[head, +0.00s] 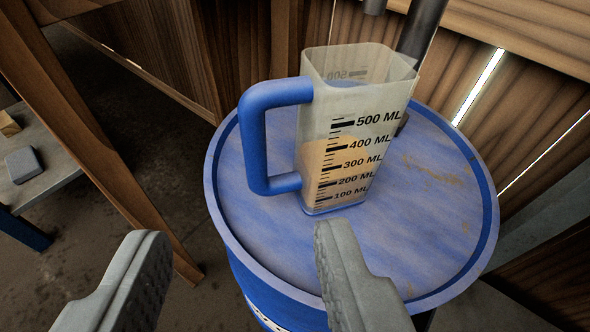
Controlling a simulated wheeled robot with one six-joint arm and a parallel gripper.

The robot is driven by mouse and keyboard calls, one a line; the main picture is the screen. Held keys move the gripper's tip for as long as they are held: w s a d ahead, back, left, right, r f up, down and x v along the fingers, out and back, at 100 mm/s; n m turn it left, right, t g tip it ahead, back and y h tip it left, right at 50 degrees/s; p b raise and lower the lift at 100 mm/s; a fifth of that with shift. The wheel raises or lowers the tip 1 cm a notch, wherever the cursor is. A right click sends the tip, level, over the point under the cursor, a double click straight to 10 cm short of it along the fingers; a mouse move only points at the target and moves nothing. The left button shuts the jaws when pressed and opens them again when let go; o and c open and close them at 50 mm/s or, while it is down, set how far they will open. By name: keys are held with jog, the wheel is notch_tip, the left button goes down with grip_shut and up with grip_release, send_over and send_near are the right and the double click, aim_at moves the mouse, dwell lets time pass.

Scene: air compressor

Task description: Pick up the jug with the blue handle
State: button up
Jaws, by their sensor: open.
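The jug (350,135) is a clear, square measuring jug with black ML marks and an orange-tan content showing in its lower part. It stands upright on the blue drum (440,235). My gripper (240,240) is open and empty, with one grey finger at lower left and the other at lower middle. The right finger's tip appears just below the jug's base in the picture. The handle lies above and between the fingers; I cannot tell whether anything touches.
A dark pipe (421,30) rises behind the jug. Wooden plank walls (530,90) stand behind and right. A wooden post (90,130) slants at left, beside a grey bench (55,165) holding a small grey block (23,165). Dark floor (150,130) shows left of the drum.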

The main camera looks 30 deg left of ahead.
aim_at(251, 128)
jog(key=x, duration=1.7)
jog(key=shift+a+f, duration=0.25)
grip_shut()
